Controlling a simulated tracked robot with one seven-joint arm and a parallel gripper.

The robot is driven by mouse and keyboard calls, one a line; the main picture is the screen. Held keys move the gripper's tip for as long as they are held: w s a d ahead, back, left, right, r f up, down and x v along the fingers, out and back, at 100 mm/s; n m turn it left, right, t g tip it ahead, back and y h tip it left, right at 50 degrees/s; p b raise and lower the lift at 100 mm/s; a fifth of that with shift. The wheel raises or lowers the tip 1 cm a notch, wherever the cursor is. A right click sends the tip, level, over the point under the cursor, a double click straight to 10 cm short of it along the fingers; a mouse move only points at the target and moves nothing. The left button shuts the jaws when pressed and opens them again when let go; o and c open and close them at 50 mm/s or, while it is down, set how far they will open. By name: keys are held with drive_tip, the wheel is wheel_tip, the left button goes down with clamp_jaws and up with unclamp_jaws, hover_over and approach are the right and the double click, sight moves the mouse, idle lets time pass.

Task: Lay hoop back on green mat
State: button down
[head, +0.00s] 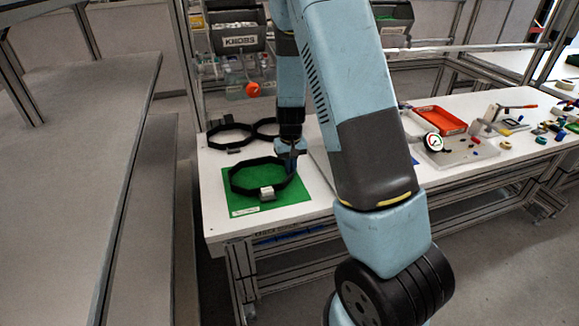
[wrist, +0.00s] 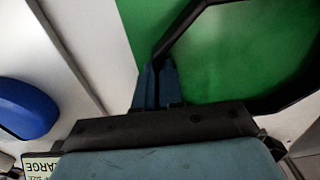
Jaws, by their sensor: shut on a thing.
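The green mat (head: 240,204) lies on the white bench near its left front corner; it also shows in the wrist view (wrist: 213,58). A black hoop (head: 238,186) with a grey block on its near side is over the mat, within its middle area. In the wrist view part of the black hoop (wrist: 188,31) crosses the mat. My gripper (head: 290,168) is at the hoop's right side. Its blue fingers (wrist: 158,84) are shut on the hoop's rim. I cannot tell whether the hoop touches the mat.
Two more black hoops (head: 229,135) lie behind the mat. An orange tray (head: 440,121), a dial gauge (head: 433,142) and several small parts are on the bench to the right. A blue rounded object (wrist: 24,109) shows at the left in the wrist view.

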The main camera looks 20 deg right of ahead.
drive_tip(key=shift+f, duration=0.15)
drive_tip(key=c, duration=1.2)
unclamp_jaws()
drive_tip(key=shift+o, duration=0.2)
wheel_tip(320, 180, up, 13)
drive_tip(key=s+r+t+y, duration=0.1)
drive_tip(key=s+r+t, duration=0.2)
drive_tip(key=s+r, duration=1.15)
drive_tip(key=s+r+t, duration=0.1)
drive_tip(key=s+r, duration=0.2)
drive_tip(key=s, duration=0.4)
drive_tip(key=s+r+t+h, duration=0.1)
drive_tip(key=s+r, duration=0.2)
drive_tip(key=s, duration=0.3)
drive_tip(key=shift+s+r+t, duration=0.25)
drive_tip(key=shift+s+t, duration=0.05)
drive_tip(key=shift+s, duration=0.1)
